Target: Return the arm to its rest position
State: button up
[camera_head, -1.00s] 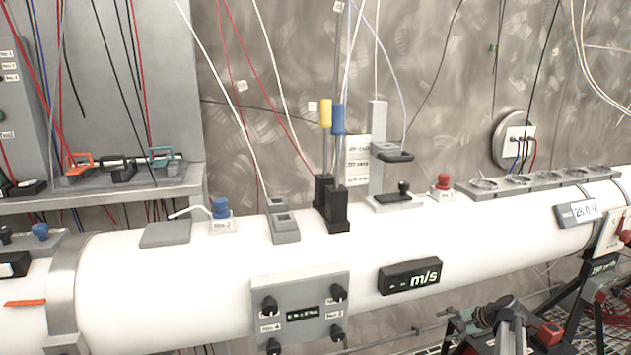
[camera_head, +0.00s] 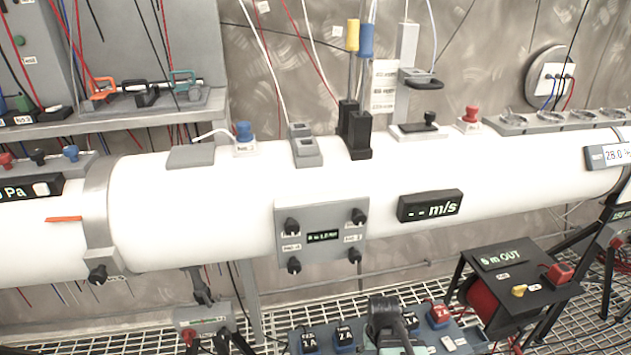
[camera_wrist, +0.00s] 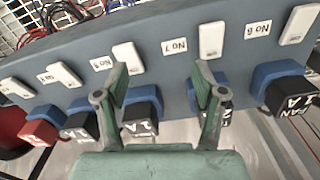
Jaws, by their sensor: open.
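My gripper (camera_wrist: 160,75) shows in the wrist view with its two green fingers spread apart and nothing between them. It is over a blue-grey panel (camera_wrist: 190,22) that carries blue, black and red plugs. A blue-and-black plug (camera_wrist: 141,115) shows by the left finger, and another (camera_wrist: 285,92) is to the right of the right finger. I cannot tell whether the fingers touch the panel. In the head view a plug panel (camera_head: 470,342) is at the bottom centre.
A long white pipe (camera_head: 200,220) crosses the head view, with a grey control box (camera_head: 322,245) and an m/s display (camera_head: 430,206) on its front. A black reel stand (camera_head: 510,262) is at lower right. White switches (camera_wrist: 211,39) line the panel. Cables hang along the wall.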

jog(key=s+f+g+p, duration=0.2)
jog(key=s+f, duration=0.1)
jog(key=s, duration=0.6)
jog(key=s+f+g+p, duration=0.2)
jog(key=s+f, duration=0.2)
jog(key=s, duration=0.6)
jog(key=s+f+g+p, duration=0.2)
jog(key=s+f, duration=0.2)
jog(key=s, duration=0.5)
jog(key=shift+s+g, duration=0.2)
jog(key=shift+g, duration=0.1)
jog(key=shift+d+f, duration=0.1)
dwell(2.8)
